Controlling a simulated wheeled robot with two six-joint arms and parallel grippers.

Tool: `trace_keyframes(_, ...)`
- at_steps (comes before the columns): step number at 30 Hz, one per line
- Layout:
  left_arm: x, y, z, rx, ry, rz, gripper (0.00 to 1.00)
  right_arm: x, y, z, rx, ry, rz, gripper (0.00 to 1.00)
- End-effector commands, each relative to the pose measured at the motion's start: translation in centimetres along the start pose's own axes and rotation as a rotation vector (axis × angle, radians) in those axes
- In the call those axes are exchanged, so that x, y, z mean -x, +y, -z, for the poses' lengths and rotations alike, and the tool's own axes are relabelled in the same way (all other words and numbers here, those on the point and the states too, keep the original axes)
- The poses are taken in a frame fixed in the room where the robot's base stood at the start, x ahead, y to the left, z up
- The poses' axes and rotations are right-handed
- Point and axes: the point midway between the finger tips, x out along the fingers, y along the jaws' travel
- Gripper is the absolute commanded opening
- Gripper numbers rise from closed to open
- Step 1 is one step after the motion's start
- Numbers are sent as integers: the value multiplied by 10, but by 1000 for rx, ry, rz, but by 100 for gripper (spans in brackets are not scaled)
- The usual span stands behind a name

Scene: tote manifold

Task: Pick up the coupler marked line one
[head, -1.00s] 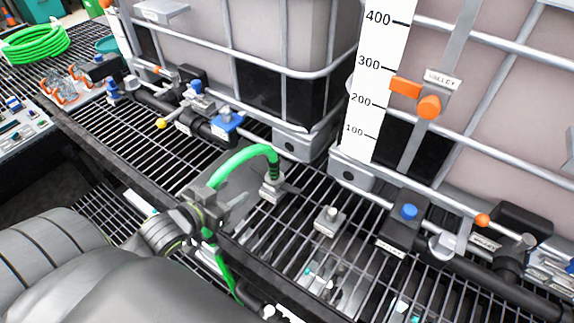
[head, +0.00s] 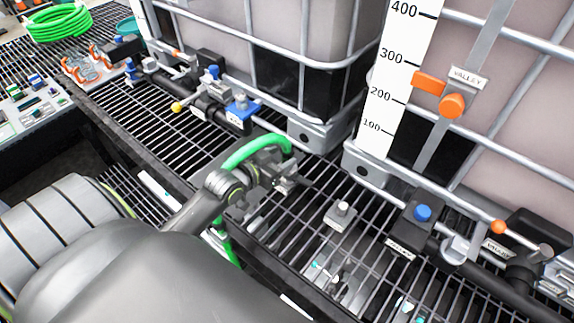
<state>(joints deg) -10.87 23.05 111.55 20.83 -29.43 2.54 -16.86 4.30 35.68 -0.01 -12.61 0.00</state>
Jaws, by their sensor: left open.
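A green hose (head: 250,149) arches over the grating and bends down behind my left gripper (head: 286,178). The metal coupler at the hose's end is mostly hidden by the gripper; no line-one mark can be read. My left gripper is open, with its fingers at the hose's end, around or right beside the coupler; I cannot tell which. A separate small grey block with a round top (head: 341,213) sits on the grating to the right. My right gripper is not in view.
Another blue valve (head: 241,107) is behind the hose. A coiled green hose (head: 58,23) lies far left.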

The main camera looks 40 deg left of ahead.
Motion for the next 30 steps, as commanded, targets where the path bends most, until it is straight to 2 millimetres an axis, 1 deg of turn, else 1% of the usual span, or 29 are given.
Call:
trace_keyframes(5, -13, 2, -3, 2, 0, 0, 51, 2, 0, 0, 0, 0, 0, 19)
trace_keyframes(9, -31, 4, -9, 3, 0, 0, 51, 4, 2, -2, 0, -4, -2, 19)
trace_keyframes(12, -42, 4, -9, 1, 2, 1, 51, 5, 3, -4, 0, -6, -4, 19)
trace_keyframes(15, -50, 4, -9, 1, 1, 2, 51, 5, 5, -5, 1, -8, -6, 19)
trace_keyframes(24, -52, 4, -10, 0, 1, 2, 51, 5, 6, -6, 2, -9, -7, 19)
trace_keyframes(30, -52, 4, -10, 0, 1, 2, 25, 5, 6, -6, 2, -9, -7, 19)
